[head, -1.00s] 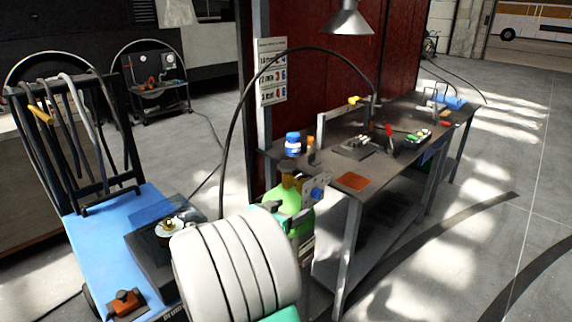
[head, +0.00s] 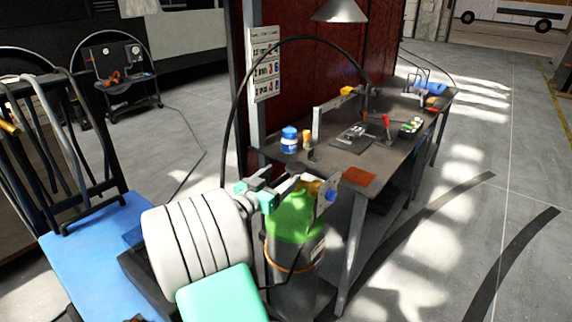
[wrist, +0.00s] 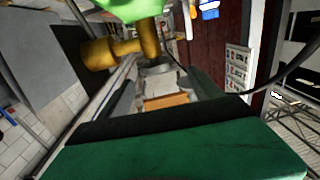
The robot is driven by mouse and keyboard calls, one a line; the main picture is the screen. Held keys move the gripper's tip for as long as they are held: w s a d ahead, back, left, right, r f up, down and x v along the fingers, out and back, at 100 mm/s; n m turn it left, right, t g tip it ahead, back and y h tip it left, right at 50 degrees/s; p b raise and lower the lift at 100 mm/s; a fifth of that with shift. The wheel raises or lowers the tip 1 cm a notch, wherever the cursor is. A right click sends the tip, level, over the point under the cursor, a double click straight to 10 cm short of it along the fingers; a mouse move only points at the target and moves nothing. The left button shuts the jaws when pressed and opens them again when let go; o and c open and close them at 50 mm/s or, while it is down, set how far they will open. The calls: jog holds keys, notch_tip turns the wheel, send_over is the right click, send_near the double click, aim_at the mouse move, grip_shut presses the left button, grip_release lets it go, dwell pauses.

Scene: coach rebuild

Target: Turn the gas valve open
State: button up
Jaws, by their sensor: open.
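A gas bottle (head: 292,226) with a green top and grey lower body stands left of the bench's near end in the head view. Its brass valve (head: 309,184) is on top, beside a grey bracket with a blue knob (head: 330,196). In the wrist view the brass valve (wrist: 118,50) is large at the upper left, with the green bottle top (wrist: 130,8) above it. My gripper (head: 284,188) is just left of the valve, at about its height. In the wrist view my gripper (wrist: 163,88) is open, and the brass sits beyond the fingers. I cannot tell whether they touch.
The workbench (head: 400,146) holds a blue jar (head: 289,140), an orange mat (head: 358,176) and tools. A blue trolley (head: 85,265) with hanging hoses stands at left. A black hose (head: 240,95) arches over the bottle. The floor at right is clear.

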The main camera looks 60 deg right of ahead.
aim_at(291, 170)
jog(key=d, duration=0.3)
jog(key=s+d+p, duration=0.1)
jog(key=d, duration=0.3)
jog(key=shift+s, duration=0.2)
jog(key=shift+c, duration=0.2)
